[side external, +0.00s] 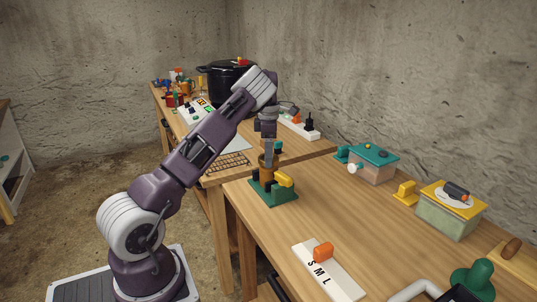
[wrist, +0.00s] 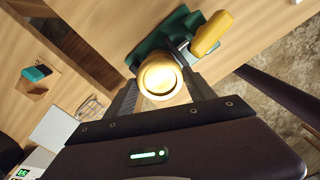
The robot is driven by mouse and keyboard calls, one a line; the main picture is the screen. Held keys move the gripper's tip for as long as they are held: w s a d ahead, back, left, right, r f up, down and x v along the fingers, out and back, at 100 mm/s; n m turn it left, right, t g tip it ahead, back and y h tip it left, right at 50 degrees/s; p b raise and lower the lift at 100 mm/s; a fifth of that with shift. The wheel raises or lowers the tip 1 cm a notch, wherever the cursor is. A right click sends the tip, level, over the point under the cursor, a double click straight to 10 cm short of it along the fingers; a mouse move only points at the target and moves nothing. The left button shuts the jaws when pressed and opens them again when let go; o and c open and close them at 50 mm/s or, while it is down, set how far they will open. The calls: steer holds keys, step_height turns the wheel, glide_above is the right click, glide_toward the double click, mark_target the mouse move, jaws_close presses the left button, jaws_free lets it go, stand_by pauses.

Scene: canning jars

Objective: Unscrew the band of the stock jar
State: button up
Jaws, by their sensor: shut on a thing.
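The stock jar (side external: 264,167) stands upright in a green holder (side external: 270,192) with a yellow handle (side external: 286,180), at the near table's far-left corner. It looks brown in the side view. In the wrist view its round gold band and lid (wrist: 160,77) face the camera. My gripper (side external: 268,150) points down over the jar from above. In the wrist view its two dark fingers lie on either side of the band, and my gripper (wrist: 160,84) is shut on it. The finger contacts are partly hidden, and I cannot tell whether the band has turned.
A wire rack (side external: 227,162) lies on the far table beyond a gap. A teal-lidded box (side external: 373,162) and a yellow-topped box (side external: 450,207) stand to the right. An S-M-L board (side external: 328,271) lies in front. The tabletop between them is clear.

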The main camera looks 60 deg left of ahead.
steer(key=n, duration=0.3)
steer(key=shift+n, duration=0.4)
steer(key=shift+r, duration=1.25)
steer(key=shift+r, duration=2)
